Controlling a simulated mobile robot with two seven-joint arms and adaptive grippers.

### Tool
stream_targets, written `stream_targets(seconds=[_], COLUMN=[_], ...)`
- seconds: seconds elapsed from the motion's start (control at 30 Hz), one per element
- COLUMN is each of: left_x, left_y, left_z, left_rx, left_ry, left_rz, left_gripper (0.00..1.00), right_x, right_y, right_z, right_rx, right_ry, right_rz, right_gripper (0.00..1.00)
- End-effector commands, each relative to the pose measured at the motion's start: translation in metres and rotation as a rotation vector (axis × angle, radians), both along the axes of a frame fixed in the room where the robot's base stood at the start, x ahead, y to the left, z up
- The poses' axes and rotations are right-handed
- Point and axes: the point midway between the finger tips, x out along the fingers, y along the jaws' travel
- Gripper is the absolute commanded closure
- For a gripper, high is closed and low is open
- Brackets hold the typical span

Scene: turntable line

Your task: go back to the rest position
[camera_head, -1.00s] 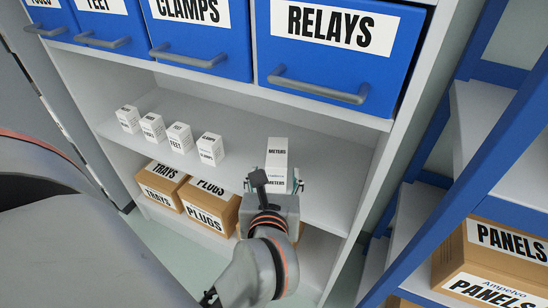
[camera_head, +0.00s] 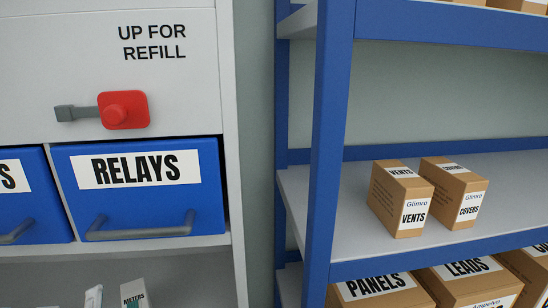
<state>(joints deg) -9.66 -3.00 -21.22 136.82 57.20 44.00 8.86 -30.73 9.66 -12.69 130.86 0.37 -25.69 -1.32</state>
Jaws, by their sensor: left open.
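My right gripper is not in view.
The cabinet has a blue RELAYS bin (camera_head: 140,188) and a red switch with a grey lever (camera_head: 122,110) under "UP FOR REFILL". On the right, a blue-framed rack (camera_head: 335,130) holds VENTS (camera_head: 398,198) and COVERS (camera_head: 455,193) cartons, with PANELS (camera_head: 378,290) and LEADS cartons (camera_head: 468,282) below.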

Motion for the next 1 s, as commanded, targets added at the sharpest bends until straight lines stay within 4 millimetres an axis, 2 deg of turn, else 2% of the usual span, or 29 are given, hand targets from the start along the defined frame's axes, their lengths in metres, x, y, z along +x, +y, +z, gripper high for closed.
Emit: stream_targets(seconds=[0.03, 0.07, 0.17, 0.23, 0.33, 0.4, 0.47, 0.6, 0.7, 0.73, 0.77, 0.8, 1.0], left_x=[-0.002, -0.002, -0.007, -0.015, -0.033, -0.050, -0.065, -0.102, -0.129, -0.130, -0.121, -0.117, -0.112], left_y=[-0.019, -0.032, -0.076, -0.103, -0.127, -0.132, -0.131, -0.114, -0.092, -0.088, -0.090, -0.090, -0.089], left_z=[-0.004, -0.008, -0.038, -0.074, -0.136, -0.178, -0.211, -0.275, -0.313, -0.311, -0.295, -0.285, -0.255], left_rx=[0.196, 0.314, 0.709, 0.982, 1.338, 1.547, 1.709, 2.025, 2.223, 2.257, 2.245, 2.240, 2.224], left_ry=[0.052, 0.082, 0.195, 0.283, 0.408, 0.485, 0.548, 0.676, 0.760, 0.769, 0.754, 0.748, 0.748], left_rz=[-0.039, -0.065, -0.161, -0.237, -0.350, -0.424, -0.483, -0.608, -0.692, -0.689, -0.656, -0.638, -0.613], left_gripper=[0.45, 0.45, 0.45, 0.45, 0.45, 0.45, 0.45, 0.45, 0.45, 0.45, 0.45, 0.45, 0.45], right_x=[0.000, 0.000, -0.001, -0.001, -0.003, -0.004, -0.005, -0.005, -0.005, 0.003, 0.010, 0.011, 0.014], right_y=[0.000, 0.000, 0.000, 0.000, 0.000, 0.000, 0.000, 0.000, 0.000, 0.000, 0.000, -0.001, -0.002], right_z=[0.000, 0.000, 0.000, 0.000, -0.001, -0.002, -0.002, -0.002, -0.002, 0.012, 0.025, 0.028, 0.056], right_rx=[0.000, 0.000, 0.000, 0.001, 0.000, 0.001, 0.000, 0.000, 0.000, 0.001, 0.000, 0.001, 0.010], right_ry=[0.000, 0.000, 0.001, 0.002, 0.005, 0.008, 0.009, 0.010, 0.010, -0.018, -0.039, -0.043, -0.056], right_rz=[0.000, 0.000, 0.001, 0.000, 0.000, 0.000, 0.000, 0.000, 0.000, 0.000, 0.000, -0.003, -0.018], right_gripper=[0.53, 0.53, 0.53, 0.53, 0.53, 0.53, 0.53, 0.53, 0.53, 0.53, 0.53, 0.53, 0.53])
